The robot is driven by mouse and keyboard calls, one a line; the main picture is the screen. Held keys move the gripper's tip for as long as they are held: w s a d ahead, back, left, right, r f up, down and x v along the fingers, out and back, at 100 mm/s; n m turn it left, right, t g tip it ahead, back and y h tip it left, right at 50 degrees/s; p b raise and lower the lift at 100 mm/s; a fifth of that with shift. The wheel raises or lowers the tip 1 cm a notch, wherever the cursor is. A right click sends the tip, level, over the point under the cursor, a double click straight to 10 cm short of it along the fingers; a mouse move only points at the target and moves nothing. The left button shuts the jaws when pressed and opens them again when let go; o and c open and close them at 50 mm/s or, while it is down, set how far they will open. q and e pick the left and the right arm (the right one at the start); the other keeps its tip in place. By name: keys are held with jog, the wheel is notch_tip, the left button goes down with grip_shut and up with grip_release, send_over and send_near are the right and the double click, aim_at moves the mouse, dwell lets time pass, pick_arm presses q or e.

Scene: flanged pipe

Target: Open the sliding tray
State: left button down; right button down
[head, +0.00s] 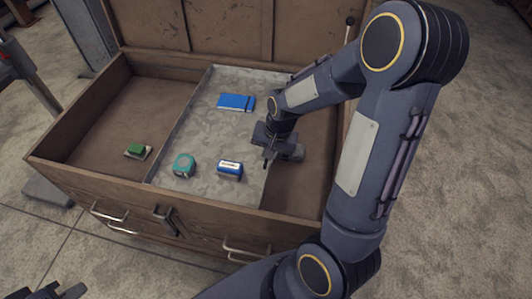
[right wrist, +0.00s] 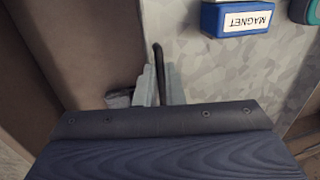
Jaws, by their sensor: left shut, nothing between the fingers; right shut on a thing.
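The sliding tray (head: 210,132) is a mottled grey metal tray inside an open wooden chest (head: 57,133), towards its middle and right. Bare chest floor shows on both sides of it. My right gripper (head: 268,160) is shut on the tray's right edge. In the right wrist view, its fingers (right wrist: 159,88) stand on either side of a thin dark rim, with the tray (right wrist: 205,70) to the right. My left gripper (head: 70,291) is shut and empty at the lower left, outside the chest and partly cut off by the frame.
The tray carries a blue box (head: 235,102), a teal round tool (head: 184,165) and a blue block labelled MAGNET (right wrist: 238,17). A green-topped item (head: 138,150) lies on the chest floor at left. The chest's wooden walls surround the tray.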

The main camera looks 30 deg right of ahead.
jog(key=c, duration=1.5)
grip_release()
jog(key=r, duration=0.2)
jog(key=r+p, duration=0.1)
jog(key=r, duration=0.2)
jog(key=s+d+r, duration=0.1)
jog(key=r, duration=0.1)
jog(key=shift+r, duration=0.35)
jog(key=shift+s, duration=0.1)
